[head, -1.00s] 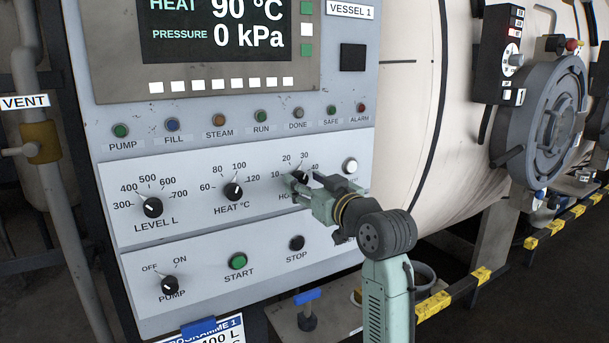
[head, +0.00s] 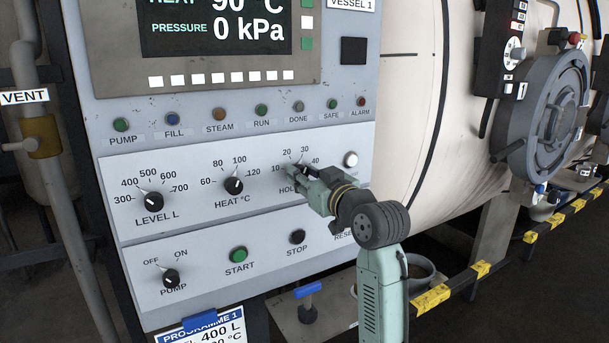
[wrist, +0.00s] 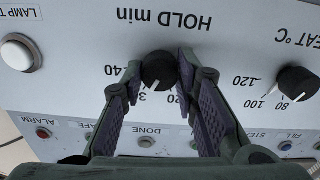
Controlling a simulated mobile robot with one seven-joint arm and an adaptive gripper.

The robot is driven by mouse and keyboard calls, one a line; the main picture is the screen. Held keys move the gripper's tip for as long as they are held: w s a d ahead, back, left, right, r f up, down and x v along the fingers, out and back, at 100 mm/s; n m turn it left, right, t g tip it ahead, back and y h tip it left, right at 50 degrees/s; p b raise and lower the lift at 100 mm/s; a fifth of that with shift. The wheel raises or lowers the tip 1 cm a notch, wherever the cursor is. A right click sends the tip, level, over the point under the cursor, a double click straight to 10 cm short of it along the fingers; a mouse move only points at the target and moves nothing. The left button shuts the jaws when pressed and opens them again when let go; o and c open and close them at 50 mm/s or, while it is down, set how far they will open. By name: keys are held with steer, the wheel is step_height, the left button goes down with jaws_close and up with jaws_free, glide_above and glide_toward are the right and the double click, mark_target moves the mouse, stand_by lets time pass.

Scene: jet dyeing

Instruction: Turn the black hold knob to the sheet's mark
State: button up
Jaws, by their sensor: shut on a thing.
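The black hold knob (wrist: 158,70) sits on the grey panel under the label HOLD min, upside down in the wrist view. My gripper (wrist: 160,62) has a finger on each side of it and is shut on it. A white pointer line on the knob points close to the 30 figure, which is partly hidden; the exact reading is unclear. In the head view my gripper (head: 297,172) covers most of the knob. The programme sheet (head: 208,331) shows at the bottom edge with PROGRAMME 1 and 400 L; its hold line is out of view.
The heat knob (head: 233,185) and level knob (head: 150,201) are left of the hold knob. A white lamp button (head: 351,160) is close on its right. Start (head: 238,255) and stop (head: 297,237) buttons and the pump switch (head: 170,279) lie below.

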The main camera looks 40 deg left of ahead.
jaws_close()
steer(key=shift+f+n+b, duration=0.1)
steer(key=shift+n+b, duration=0.2)
steer(key=shift+n, duration=0.1)
steer(key=shift+s+n+b, duration=0.1)
steer(key=shift+n+b, duration=2.65)
steer(key=shift+n, duration=1.75)
